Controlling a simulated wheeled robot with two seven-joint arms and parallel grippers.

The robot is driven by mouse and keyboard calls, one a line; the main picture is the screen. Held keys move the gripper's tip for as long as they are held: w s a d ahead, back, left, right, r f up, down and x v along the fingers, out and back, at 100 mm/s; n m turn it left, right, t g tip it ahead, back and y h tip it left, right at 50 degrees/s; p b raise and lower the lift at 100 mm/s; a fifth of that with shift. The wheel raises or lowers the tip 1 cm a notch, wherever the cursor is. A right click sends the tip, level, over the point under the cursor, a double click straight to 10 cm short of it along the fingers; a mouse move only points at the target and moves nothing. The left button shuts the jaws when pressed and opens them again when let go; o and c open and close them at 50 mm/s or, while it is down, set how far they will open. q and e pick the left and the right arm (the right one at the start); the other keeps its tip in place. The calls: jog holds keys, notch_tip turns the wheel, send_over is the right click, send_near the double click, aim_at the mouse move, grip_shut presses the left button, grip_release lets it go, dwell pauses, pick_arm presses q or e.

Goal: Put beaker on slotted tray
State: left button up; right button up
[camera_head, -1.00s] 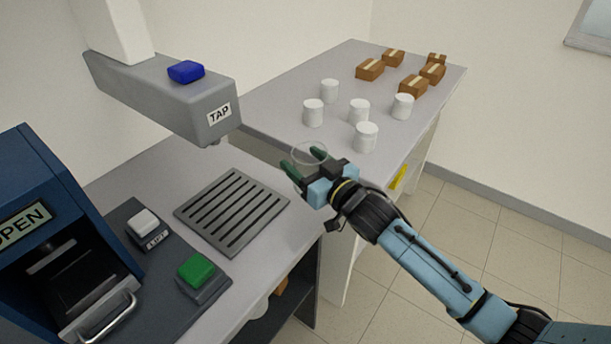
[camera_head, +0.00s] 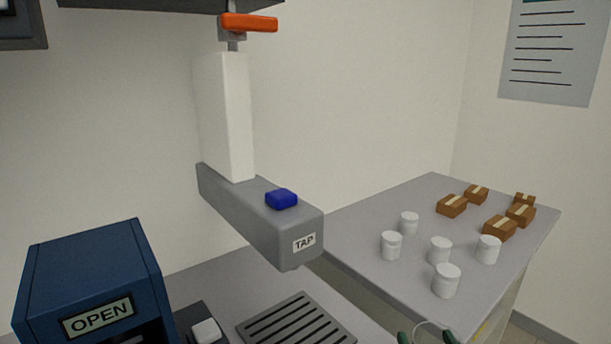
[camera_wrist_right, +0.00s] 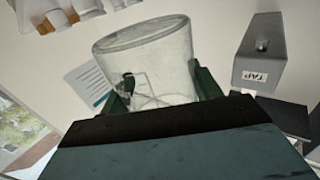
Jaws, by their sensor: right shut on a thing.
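The beaker (camera_wrist_right: 150,62) is clear glass and fills the middle of the right wrist view, between the green fingers of my right gripper (camera_wrist_right: 160,92), which is shut on it. In the head view only the tips of my right gripper (camera_head: 427,337) and the beaker's rim show at the bottom edge. The slotted tray (camera_head: 262,327) is dark grey with black slots and lies on the counter under the tap; its near part is cut off by the frame. The gripper is to the right of the tray. My left gripper is not in view.
The grey tap arm (camera_head: 240,215) with a blue button (camera_head: 281,199) overhangs the tray. A blue machine marked OPEN (camera_head: 88,275) stands at left, beside a white button (camera_head: 206,331). A side table (camera_head: 375,275) holds several white jars and brown boxes. An orange lever (camera_head: 248,23) is above.

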jog(key=shift+s+d, duration=0.2)
jog(key=shift+a, duration=0.1)
dwell(0.5)
